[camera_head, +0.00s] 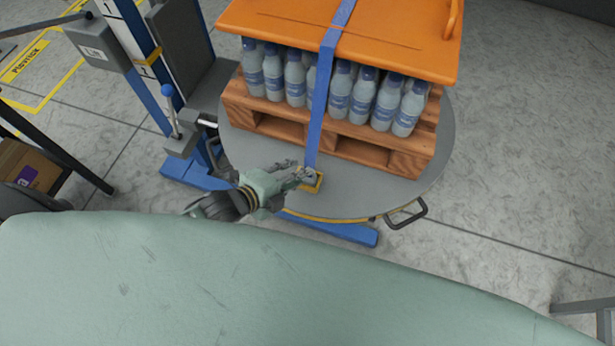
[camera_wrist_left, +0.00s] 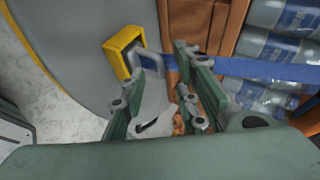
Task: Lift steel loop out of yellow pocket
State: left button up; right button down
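The yellow pocket (camera_head: 313,183) sits near the front edge of the round grey turntable, at the lower end of the blue strap (camera_head: 318,110). In the left wrist view the yellow pocket (camera_wrist_left: 122,52) is a small open frame. The steel loop (camera_wrist_left: 147,64) is at its right side, with the blue strap (camera_wrist_left: 255,68) running off to the right; how deep it sits is unclear. My left gripper (camera_head: 300,173) is right at the pocket. Its fingers (camera_wrist_left: 165,75) are apart, close to the loop, with no clear grip on it. My right gripper is not in view.
A wooden pallet (camera_head: 385,148) with several bottles under an orange cover (camera_head: 390,35) stands on the turntable (camera_head: 415,185) behind the pocket. A blue mast (camera_head: 140,45) stands at left. A black handle (camera_head: 408,215) juts from the turntable's front right.

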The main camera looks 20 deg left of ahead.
pick_arm(q)
jog(key=x, duration=0.3)
jog(key=shift+w+d+f, duration=0.1)
jog(key=shift+c, duration=0.2)
grip_shut()
dwell(0.3)
